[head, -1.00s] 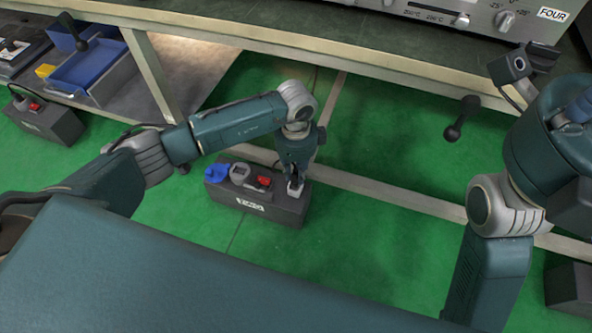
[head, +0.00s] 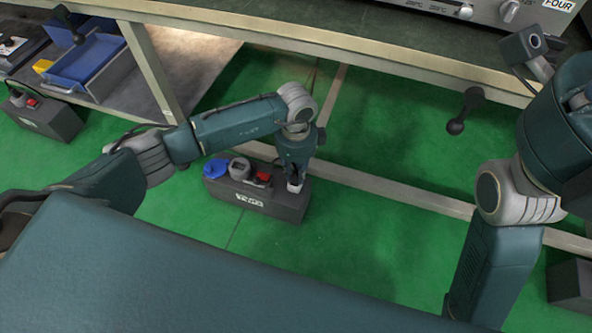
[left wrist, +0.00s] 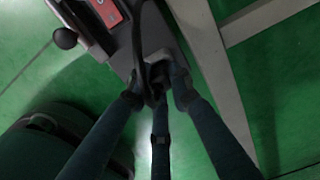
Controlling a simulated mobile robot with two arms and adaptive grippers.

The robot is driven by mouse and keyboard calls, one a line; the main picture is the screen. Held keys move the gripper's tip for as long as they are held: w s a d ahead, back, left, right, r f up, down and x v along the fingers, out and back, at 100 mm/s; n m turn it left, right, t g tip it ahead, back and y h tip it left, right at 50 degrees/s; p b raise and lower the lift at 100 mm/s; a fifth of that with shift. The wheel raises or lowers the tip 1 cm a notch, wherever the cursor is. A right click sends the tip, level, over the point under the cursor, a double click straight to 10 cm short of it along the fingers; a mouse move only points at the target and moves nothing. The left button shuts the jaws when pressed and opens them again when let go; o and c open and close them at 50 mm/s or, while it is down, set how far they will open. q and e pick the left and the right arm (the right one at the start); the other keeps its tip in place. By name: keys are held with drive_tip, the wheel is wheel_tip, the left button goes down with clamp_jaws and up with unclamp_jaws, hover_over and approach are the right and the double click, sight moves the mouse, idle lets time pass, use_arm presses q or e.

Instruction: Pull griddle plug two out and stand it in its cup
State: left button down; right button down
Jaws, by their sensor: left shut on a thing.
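The dark box labelled TWO (head: 272,207) stands on the green floor under the counter. A blue round cap (head: 216,168), a grey round ring (head: 239,169) and a red switch (head: 263,178) sit along its top. My left gripper (head: 296,182) points down at the box's right end, shut on the pale plug (head: 293,188). In the left wrist view the fingers (left wrist: 158,94) close around the grey plug (left wrist: 157,70), with a dark cable beside it. Whether the plug is still seated is hidden. Which part is its cup I cannot tell. My right arm shows, but its gripper does not.
A counter edge (head: 330,58) runs above the box, and a pale floor rail (head: 400,193) passes behind it. A dark ball-ended handle (head: 465,110) hangs to the right. Another box (head: 42,117) and a blue tray (head: 88,66) are at left. Green floor in front is clear.

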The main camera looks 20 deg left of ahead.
sight(296, 172)
use_arm(q)
drive_tip(key=c, duration=1.5)
unclamp_jaws()
wheel_tip(296, 172, up, 12)
drive_tip(key=shift+f, duration=0.1)
